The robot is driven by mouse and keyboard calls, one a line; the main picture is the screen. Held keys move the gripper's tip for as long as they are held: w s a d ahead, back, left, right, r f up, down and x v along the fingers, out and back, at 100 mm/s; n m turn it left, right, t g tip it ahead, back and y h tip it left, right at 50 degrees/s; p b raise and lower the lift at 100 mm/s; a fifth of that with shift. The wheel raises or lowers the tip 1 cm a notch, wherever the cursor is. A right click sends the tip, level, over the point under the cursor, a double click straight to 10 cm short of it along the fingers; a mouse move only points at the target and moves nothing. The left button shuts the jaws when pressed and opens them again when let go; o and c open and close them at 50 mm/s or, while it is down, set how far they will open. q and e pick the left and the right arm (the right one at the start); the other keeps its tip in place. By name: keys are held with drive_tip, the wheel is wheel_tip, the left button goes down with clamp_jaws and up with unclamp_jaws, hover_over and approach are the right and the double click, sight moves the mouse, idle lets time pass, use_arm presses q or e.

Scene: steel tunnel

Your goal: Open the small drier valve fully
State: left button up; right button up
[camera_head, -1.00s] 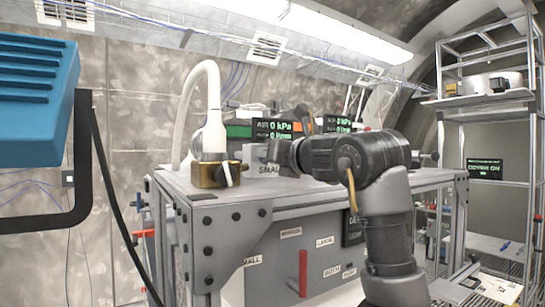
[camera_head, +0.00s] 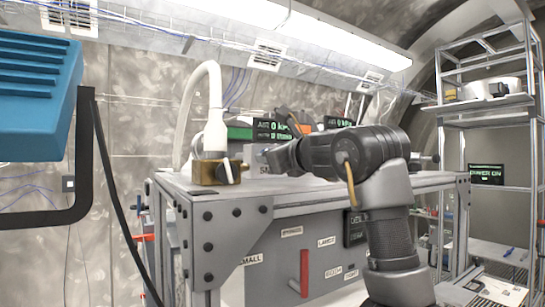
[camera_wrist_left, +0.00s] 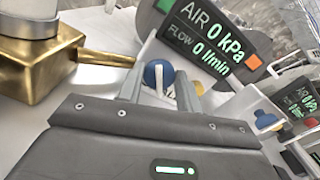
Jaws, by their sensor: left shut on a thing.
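One arm of mine shows in the head view, and its gripper (camera_head: 272,157) reaches leftward over the tabletop at a pale box lettered "SM…" (camera_head: 264,170), which it partly covers. In the left wrist view my left gripper (camera_wrist_left: 160,88) has its two fingers either side of a blue round knob (camera_wrist_left: 158,71) with a white strip below it. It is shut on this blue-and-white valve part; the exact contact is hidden. A brass block (camera_head: 212,173) with a white hose stands just left of it, and its brass handle (camera_wrist_left: 105,58) points toward the fingers. My right gripper is not seen.
An AIR and FLOW display (camera_wrist_left: 210,38) reading 0 stands close behind the fingers. A second blue-topped valve (camera_wrist_left: 265,120) is at the right. A white hose (camera_head: 214,95) rises from the block. A red handle (camera_head: 304,272) is on the bench front, and a metal rack (camera_head: 490,120) stands right.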

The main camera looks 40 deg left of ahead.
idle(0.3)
use_arm(q)
drive_tip(key=o, duration=1)
drive_tip(key=shift+s, duration=0.1)
